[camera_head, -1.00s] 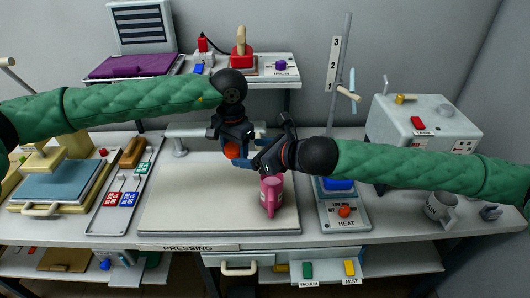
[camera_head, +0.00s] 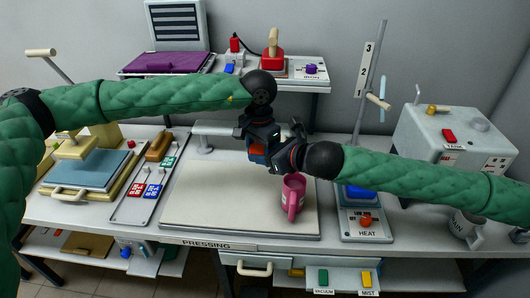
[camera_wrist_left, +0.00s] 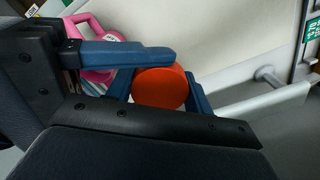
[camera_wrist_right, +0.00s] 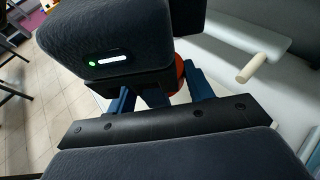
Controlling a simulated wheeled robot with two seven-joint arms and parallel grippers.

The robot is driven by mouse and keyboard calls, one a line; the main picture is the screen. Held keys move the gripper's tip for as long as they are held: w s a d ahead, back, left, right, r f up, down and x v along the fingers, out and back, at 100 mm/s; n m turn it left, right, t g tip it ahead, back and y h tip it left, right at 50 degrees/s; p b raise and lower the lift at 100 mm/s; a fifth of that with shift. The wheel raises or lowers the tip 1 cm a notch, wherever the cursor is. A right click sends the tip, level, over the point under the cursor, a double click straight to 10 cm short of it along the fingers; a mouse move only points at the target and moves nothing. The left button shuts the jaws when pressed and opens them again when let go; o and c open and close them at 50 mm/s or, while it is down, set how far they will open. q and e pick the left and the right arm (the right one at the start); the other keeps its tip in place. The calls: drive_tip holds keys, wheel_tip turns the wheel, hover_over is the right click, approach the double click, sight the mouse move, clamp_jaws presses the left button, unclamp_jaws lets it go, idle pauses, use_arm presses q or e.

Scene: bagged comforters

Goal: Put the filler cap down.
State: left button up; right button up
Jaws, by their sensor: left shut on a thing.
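The filler cap, a round orange-red disc (camera_wrist_left: 161,88), sits between the blue fingers of my left gripper (camera_wrist_left: 160,98), which is shut on it. In the head view only a bit of the cap (camera_head: 257,149) shows, above the pale pressing board (camera_head: 190,205). My right gripper (camera_wrist_right: 163,97) is close beside the cap, its fingers apart. One of its blue fingers reaches along the cap's edge in the left wrist view. My left gripper's body hides much of the cap in the right wrist view. Whether the right fingers touch the cap, I cannot tell.
The heat unit (camera_head: 366,225) is to the right, and a tray with red, blue and green tags (camera_head: 136,206) is to the left. The board's left and front parts are clear.

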use_arm(q)
drive_tip(key=o, duration=1.1)
use_arm(e)
drive_tip(key=shift+s, duration=0.1)
use_arm(q)
drive_tip(key=shift+r, duration=0.1)
